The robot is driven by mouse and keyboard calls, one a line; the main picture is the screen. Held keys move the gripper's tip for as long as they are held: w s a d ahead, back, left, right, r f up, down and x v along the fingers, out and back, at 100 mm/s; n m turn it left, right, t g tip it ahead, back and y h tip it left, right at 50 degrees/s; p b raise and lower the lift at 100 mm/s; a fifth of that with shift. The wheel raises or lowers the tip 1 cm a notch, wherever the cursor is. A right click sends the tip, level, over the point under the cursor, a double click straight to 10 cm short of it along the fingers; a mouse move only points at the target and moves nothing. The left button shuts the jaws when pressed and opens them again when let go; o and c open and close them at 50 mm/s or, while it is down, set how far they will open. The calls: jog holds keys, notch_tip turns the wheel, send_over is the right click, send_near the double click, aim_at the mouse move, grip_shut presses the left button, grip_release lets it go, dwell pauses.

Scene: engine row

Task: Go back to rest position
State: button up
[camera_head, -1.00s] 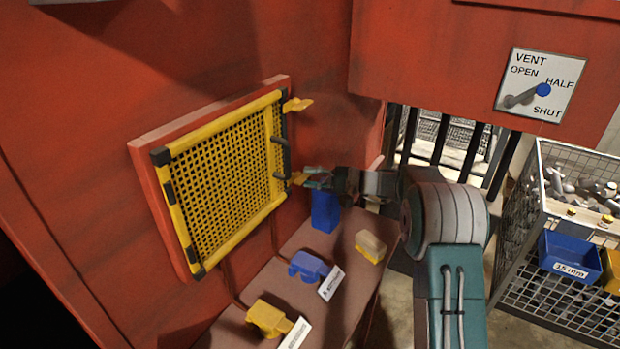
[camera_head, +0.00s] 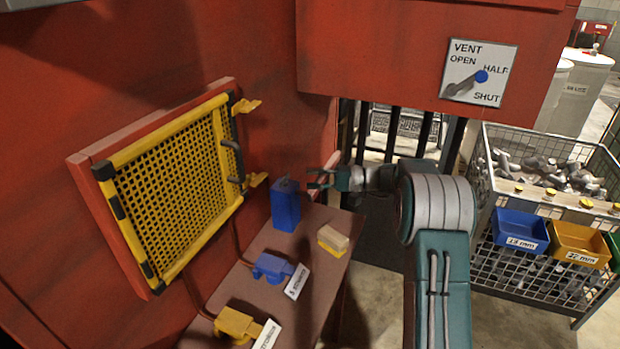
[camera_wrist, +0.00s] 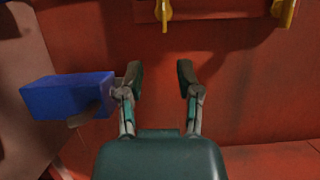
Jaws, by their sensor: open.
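My gripper (camera_head: 318,178) is open and empty in the head view, pointing left toward the red wall. It is apart from the yellow mesh panel (camera_head: 172,186) and its dark handle (camera_head: 231,160). In the wrist view my gripper (camera_wrist: 158,82) has its two fingers spread, with only red wall between them. A blue block (camera_head: 285,205) stands upright on the brown shelf (camera_head: 290,240), just left of and below the gripper. The same blue block (camera_wrist: 66,96) shows left of the fingers; I cannot tell whether a finger touches it.
The shelf also holds a tan and yellow block (camera_head: 333,240), a blue piece (camera_head: 272,268) and a yellow piece (camera_head: 237,324). A vent dial plate (camera_head: 480,72) is on the red overhang. A wire cage (camera_head: 540,283) with bins stands right, with floor between it and the shelf.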

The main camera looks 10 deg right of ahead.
jog(key=s+a+r+g+h, duration=0.1)
jog(key=s+a+r+h, duration=0.25)
jog(key=s, duration=0.55)
jog(key=s+a+r+g+h, duration=0.1)
jog(key=s+a+r+h, duration=0.25)
jog(key=s, duration=0.45)
jog(key=s+d+t+h, duration=0.1)
jog(key=s+d+h, duration=0.1)
jog(key=s, duration=0.5)
jog(key=s+d+f+n+t+h, duration=0.1)
jog(key=s+d+h, duration=0.2)
jog(key=s+h, duration=0.2)
jog(key=s+d+f+n+t+h, duration=0.1)
jog(key=s+d+t+h, duration=0.1)
jog(key=s, duration=0.7)
jog(key=shift+s+d+f+h, duration=0.2)
jog(key=shift+s+h, duration=0.2)
jog(key=shift+h, duration=0.4)
